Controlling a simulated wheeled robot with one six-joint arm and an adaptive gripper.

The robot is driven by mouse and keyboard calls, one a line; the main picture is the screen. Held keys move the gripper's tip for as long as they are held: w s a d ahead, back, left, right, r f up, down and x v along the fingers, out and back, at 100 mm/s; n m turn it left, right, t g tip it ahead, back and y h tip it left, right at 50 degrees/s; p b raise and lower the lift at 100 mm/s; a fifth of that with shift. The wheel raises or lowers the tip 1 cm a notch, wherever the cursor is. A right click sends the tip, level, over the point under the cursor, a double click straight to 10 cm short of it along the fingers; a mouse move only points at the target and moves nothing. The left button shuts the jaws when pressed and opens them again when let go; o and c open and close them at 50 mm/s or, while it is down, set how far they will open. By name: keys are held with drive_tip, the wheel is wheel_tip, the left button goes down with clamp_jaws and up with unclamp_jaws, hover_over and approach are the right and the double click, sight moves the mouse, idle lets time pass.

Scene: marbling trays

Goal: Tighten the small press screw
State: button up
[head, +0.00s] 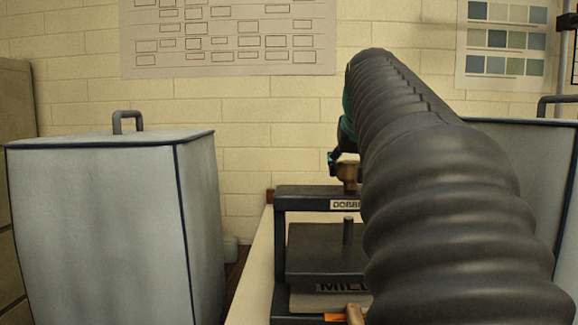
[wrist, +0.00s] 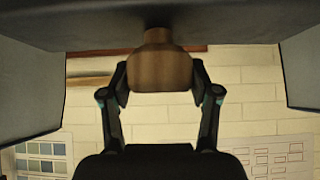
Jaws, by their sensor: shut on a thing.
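The small press (head: 281,245) is a dark frame on a pale bench, with a partly covered label starting "DOBB" on its top beam. The brown knob of its screw (head: 347,174) sits just above the beam. It also shows in the wrist view (wrist: 160,72), against the dark beam (wrist: 235,22). My gripper (wrist: 160,80) is shut on the knob, with one finger on each side. In the head view my gripper (head: 345,164) is partly hidden behind my arm. Below the beam, a short upright rod (head: 347,232) stands on the dark plate (head: 310,255).
A pale covered box (head: 95,235) with a top handle stands at left; another (head: 520,150) is behind my arm at right. Below the plate is a block with a partly hidden label (head: 335,288). An orange and brown item (head: 354,315) shows at the bottom edge. Charts hang on the brick wall.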

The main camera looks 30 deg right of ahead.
drive_tip(key=m+g+h, duration=0.1)
drive_tip(key=m, duration=0.1)
drive_tip(key=m+g+h, duration=0.1)
drive_tip(key=m, duration=0.1)
drive_tip(key=shift+w+m+h, duration=0.15)
drive_tip(key=shift+m+h, duration=0.15)
drive_tip(key=m+g+h, duration=0.1)
drive_tip(key=m+g, duration=0.2)
drive_tip(key=shift+f+m, duration=0.1)
drive_tip(key=shift+m, duration=0.3)
drive_tip(key=m+g, duration=0.3)
drive_tip(key=m, duration=0.1)
drive_tip(key=shift+g+h, duration=0.3)
drive_tip(key=shift+m+g+y, duration=0.4)
drive_tip(key=shift+m+g, duration=1)
drive_tip(key=shift+m, duration=0.7)
drive_tip(key=o, duration=1.2)
